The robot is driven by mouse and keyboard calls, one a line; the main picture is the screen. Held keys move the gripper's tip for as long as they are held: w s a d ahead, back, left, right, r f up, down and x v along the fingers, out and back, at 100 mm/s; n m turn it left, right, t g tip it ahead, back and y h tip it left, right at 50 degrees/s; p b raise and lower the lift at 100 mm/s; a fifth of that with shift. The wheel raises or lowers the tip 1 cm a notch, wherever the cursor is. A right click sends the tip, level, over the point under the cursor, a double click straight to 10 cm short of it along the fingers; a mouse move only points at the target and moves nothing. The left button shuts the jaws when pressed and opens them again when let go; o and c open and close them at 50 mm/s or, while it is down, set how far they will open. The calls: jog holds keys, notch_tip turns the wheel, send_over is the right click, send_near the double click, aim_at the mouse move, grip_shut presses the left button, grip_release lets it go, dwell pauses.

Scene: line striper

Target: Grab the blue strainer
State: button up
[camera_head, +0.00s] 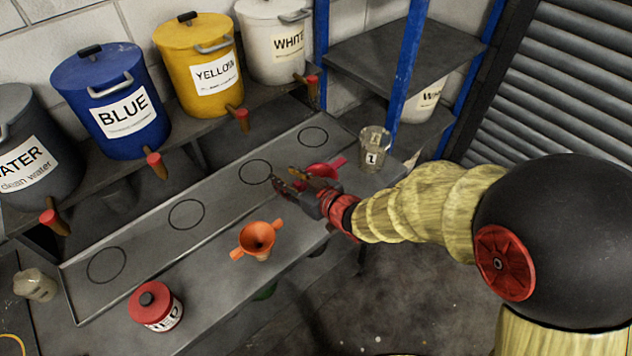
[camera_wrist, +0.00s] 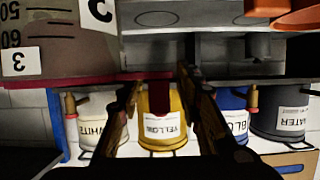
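I see no blue strainer in either view. A red strainer or funnel (camera_head: 322,168) is just behind my gripper (camera_head: 300,183) at the right part of the bench; the gripper partly hides it. An orange one (camera_head: 257,238) stands near the bench's front edge, and its orange edge shows in the wrist view (camera_wrist: 298,18). In the wrist view, my gripper (camera_wrist: 162,82) has its two fingers apart. A dark red tab (camera_wrist: 159,90) shows between them, with gaps at its sides. I cannot tell whether the fingers touch the red strainer.
A clear cup (camera_head: 374,150) stands to the right of my gripper. A red paint can (camera_head: 156,306) is at the front left. Blue (camera_head: 110,102), yellow (camera_head: 197,65) and white (camera_head: 273,42) tapped buckets line the back shelf. The bench with marked circles (camera_head: 220,205) is mostly clear.

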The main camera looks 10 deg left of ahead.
jog(key=shift+c, duration=0.6)
jog(key=c, duration=0.8)
